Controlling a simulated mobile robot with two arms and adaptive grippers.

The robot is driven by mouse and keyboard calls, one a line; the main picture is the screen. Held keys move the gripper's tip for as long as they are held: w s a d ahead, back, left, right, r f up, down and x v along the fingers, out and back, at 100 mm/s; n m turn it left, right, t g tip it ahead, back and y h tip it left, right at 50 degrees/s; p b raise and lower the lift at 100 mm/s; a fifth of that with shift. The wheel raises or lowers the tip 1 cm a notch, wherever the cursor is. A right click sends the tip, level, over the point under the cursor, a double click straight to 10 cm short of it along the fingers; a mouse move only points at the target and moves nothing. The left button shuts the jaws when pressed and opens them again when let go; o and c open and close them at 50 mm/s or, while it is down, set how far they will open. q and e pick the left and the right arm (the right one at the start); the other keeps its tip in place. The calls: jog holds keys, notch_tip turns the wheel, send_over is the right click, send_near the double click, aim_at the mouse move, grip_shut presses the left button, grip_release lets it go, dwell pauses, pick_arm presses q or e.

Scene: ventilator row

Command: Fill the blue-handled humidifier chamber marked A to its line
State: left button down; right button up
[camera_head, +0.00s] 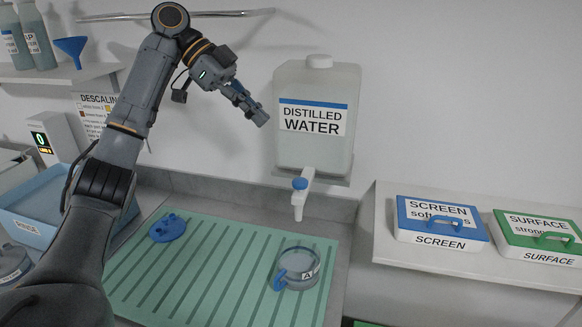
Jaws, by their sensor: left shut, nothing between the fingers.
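The humidifier chamber marked A (301,268) stands on the green ribbed mat (215,285). It is clear and round with a blue handle on its left side. I cannot tell how much water is in it. A blue lid-like disc (167,228) lies on the mat to the left. The distilled water tank (317,150) is on the wall, with a white spout and a blue-topped tap (300,190) above and behind the chamber. My left gripper (263,118) is shut and empty, raised just left of the tank's label. My right gripper is not in view.
A blue SCREEN box (440,222) and a green SURFACE box (540,237) sit on the right shelf. A blue rinse tub (35,205) stands at left. A blue funnel (73,50) and bottles are on the upper left shelf. The mat's middle is clear.

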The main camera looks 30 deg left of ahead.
pick_arm(q)
jog(key=p, duration=0.1)
send_over(305, 181)
jog(key=s+a, duration=0.1)
jog(key=a, duration=0.2)
notch_tip(305, 181, down, 6)
jog(key=f, duration=0.1)
notch_tip(305, 181, down, 4)
jog(key=shift+w+f+p, duration=0.1)
jog(key=shift+p, duration=0.6)
jog(key=shift+d, duration=0.1)
